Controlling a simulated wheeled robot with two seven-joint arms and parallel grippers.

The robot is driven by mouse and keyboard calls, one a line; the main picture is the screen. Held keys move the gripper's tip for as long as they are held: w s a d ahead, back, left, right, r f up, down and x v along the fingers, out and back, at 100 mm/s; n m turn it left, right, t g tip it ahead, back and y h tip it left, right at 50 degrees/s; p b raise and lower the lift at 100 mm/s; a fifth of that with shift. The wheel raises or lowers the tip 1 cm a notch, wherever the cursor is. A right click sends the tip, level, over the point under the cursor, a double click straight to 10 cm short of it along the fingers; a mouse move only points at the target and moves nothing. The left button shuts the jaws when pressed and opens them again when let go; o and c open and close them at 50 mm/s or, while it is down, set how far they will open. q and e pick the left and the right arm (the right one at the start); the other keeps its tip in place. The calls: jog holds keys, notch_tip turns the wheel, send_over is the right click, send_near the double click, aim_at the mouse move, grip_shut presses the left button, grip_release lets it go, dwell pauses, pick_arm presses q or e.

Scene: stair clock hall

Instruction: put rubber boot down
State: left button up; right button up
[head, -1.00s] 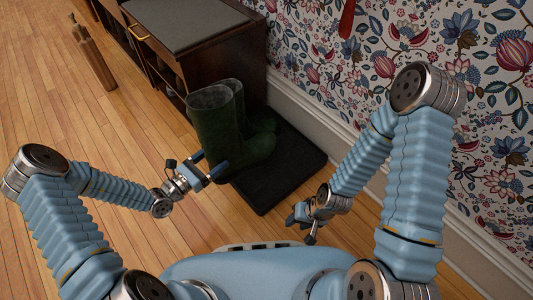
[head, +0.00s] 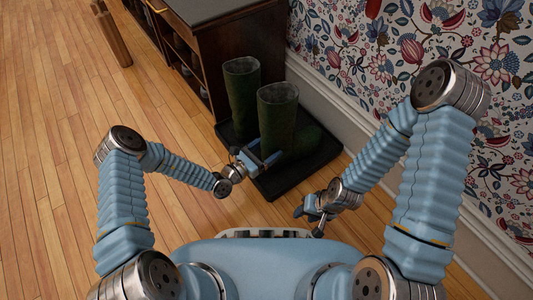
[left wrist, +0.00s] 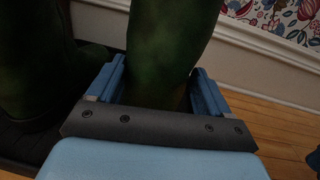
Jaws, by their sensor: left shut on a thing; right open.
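My left gripper (head: 262,160) is shut on a dark green rubber boot (head: 278,115), its blue fingers on either side of the shaft. The boot is upright, toe to the right, over the black boot tray (head: 280,187). I cannot tell whether its sole touches the tray. A second green boot (head: 241,92) stands at the back left of the tray. In the left wrist view the held boot (left wrist: 168,50) rises between the fingers, and the second boot (left wrist: 35,60) is to its left. My right gripper (head: 312,212) is open and empty, in front of the tray.
A dark wooden bench cabinet (head: 240,45) with open shelves stands behind the tray. A floral wall with a white baseboard (head: 345,115) runs along the right. A wooden object (head: 112,38) stands at the far left. The wood floor (head: 60,150) at left is clear.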

pick_arm(q)
jog(key=shift+f, duration=0.95)
jog(key=o, duration=1.7)
jog(key=shift+a, duration=0.1)
jog(key=shift+c, duration=0.2)
jog(key=p+v, duration=0.1)
jog(key=v, duration=1.1)
jog(key=shift+p, duration=0.35)
